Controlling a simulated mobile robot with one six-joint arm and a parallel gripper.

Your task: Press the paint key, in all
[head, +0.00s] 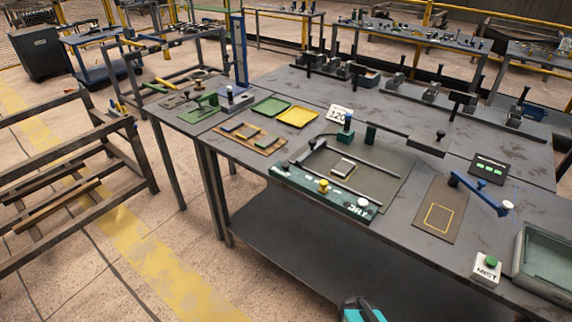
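A dark green panel (322,193) runs along the front of a flat grey station on the near table. A yellow button (323,185) stands at its middle and a white button (363,202) near its right end, beside the lettering DRY. No label reading "paint" can be made out, so I cannot tell for sure which button is the paint key. Behind the panel, a small grey plate (343,167) lies between two dark rails. My gripper's fingers are not in view; only a teal and black part, probably of my arm, shows at the bottom edge.
A display (489,169) shows green marks. Green and yellow trays lie left.

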